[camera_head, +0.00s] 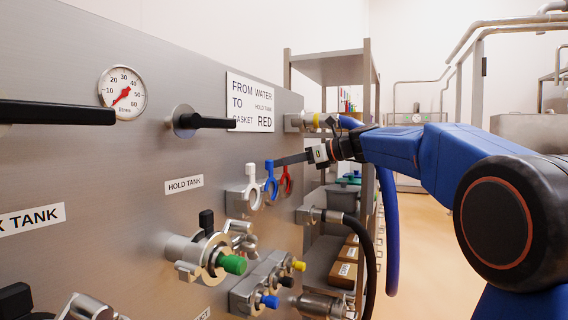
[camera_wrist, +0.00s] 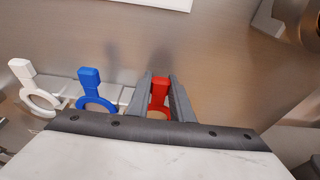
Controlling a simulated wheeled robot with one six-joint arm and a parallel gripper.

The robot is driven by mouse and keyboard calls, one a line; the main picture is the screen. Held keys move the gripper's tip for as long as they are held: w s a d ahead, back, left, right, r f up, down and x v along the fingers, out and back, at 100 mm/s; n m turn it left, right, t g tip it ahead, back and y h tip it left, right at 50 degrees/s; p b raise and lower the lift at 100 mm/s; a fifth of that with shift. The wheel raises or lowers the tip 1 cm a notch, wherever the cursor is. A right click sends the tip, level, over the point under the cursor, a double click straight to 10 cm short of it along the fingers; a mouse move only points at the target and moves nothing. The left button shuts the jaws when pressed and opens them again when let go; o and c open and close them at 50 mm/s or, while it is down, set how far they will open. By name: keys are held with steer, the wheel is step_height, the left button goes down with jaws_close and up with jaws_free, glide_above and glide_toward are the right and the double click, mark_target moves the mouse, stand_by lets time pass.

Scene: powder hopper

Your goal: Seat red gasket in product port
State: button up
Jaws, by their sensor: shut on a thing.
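The red gasket (camera_head: 286,182), a ring with an upright tab, is beside the blue and white ones at the panel's metal holder. In the wrist view its red tab (camera_wrist: 159,93) is between the two fingers of my gripper (camera_wrist: 161,98), which is shut on it. In the head view my gripper (camera_head: 291,158) reaches in from the right. The gasket's ring is mostly hidden in the wrist view, and I cannot tell whether it still touches the holder. No fitting in view is labelled as the product port; I cannot tell which it is.
A blue gasket (camera_head: 270,182) and a white gasket (camera_head: 253,188) stand close left of the red one. Below are a green-ended valve fitting (camera_head: 232,264) and blue- and yellow-ended fittings. A hose (camera_head: 362,240) and a shelf rack stand right of the panel. A sign (camera_head: 249,103) reads GASKET RED.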

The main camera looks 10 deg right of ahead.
steer(key=shift+r, duration=0.1)
steer(key=shift+r, duration=2.4)
steer(key=s+d, duration=0.5)
steer(key=d, duration=0.2)
steer(key=shift+s+d, duration=0.15)
